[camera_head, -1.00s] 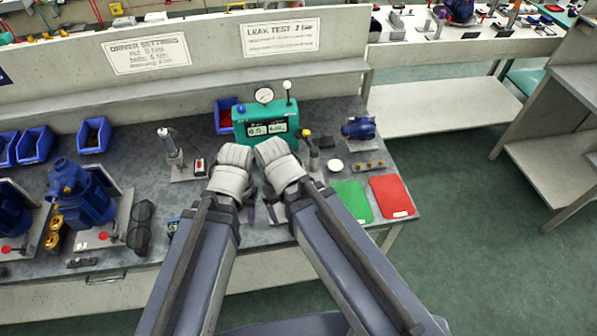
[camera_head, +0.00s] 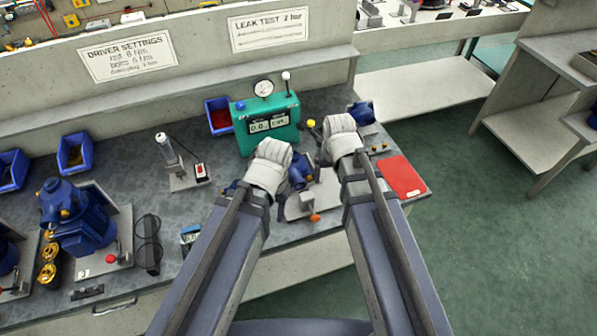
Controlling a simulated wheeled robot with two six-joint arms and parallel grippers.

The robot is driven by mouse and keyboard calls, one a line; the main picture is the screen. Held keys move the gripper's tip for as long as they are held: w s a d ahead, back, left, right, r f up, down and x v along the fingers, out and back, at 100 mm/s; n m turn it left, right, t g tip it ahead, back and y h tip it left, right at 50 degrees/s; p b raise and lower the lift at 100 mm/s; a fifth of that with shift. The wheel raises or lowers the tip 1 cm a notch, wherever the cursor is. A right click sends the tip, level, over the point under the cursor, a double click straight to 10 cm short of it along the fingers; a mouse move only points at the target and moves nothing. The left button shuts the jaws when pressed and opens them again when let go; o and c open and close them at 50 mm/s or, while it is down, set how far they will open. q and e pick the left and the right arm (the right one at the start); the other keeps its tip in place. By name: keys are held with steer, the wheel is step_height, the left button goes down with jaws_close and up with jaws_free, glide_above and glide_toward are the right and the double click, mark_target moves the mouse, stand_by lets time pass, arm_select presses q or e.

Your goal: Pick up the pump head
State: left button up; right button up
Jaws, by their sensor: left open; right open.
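A small blue pump part (camera_head: 299,176) sits on a grey plate with an orange knob (camera_head: 314,217), between my two arms at the bench front. Another blue pump part (camera_head: 362,111) stands at the bench's right back, partly hidden by my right gripper. I cannot tell which of the two is the pump head. My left gripper (camera_head: 268,167) is open, just left of the first part and overlapping it in view. My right gripper (camera_head: 340,139) is open, over the bench in front of the second part. The fingertips of both are mostly hidden; neither is seen holding anything.
A green leak tester (camera_head: 268,138) with a gauge stands behind the grippers. A red mat (camera_head: 402,177) lies at the right edge. Large blue pumps (camera_head: 75,212) on plates and blue bins (camera_head: 75,152) stand on the left. A post tool (camera_head: 172,160) stands left of the tester.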

steer(key=w+a+t, duration=0.1)
steer(key=w+a, duration=0.3)
steer(key=w, duration=0.3)
steer(key=t, duration=0.2)
glide_toward(293, 155)
steer(key=b+x, duration=0.7)
steer(key=shift+s+d, duration=0.1)
steer(key=shift+w+f+b, duration=0.25)
steer(key=shift+f+b, duration=0.15)
steer(key=shift+r, duration=0.1)
steer(key=shift+c, duration=0.4)
jaws_close()
